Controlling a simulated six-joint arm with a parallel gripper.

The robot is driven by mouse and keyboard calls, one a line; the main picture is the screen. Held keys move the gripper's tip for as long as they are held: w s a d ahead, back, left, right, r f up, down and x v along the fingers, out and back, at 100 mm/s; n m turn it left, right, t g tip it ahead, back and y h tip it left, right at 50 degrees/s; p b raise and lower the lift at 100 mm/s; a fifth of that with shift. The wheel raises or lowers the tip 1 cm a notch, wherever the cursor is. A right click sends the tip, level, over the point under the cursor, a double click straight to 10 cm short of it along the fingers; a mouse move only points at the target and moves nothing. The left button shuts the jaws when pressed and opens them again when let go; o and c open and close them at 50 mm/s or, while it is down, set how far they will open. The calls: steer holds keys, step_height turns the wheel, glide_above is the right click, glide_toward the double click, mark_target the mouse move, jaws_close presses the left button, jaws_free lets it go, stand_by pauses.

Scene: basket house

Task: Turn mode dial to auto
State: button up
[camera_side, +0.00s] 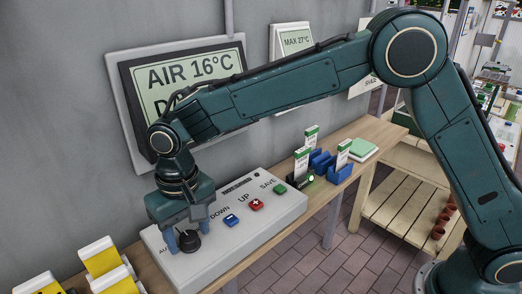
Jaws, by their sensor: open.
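The grey control box (262,229) sits on the wooden bench against the wall. A black knob (207,228), apparently the mode dial, shows beside my fingers at the left part of the box. Its pointer and setting cannot be made out. Label letters starting "AU" show at the box's left edge, mostly covered. My gripper (181,241) points down over this left end, open, its blue fingertips low at the box top. Whether they touch the knob cannot be told. The wall display (185,75) reads "AIR 16°C"; its lower line is hidden by my arm.
A blue button (231,221), a red plus button (256,204) and a green button (280,189) lie right of the dial. Yellow-and-white packs (101,260) stand at front left. Blue holders with cards (340,172) and a green pad (362,150) stand farther right.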

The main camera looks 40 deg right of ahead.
steer(key=c, duration=1)
steer(key=shift+n, duration=0.3)
steer(key=n, duration=0.5)
steer(key=shift+n, duration=0.4)
steer(key=n, duration=0.5)
steer(key=shift+n, duration=0.3)
steer(key=o, duration=1)
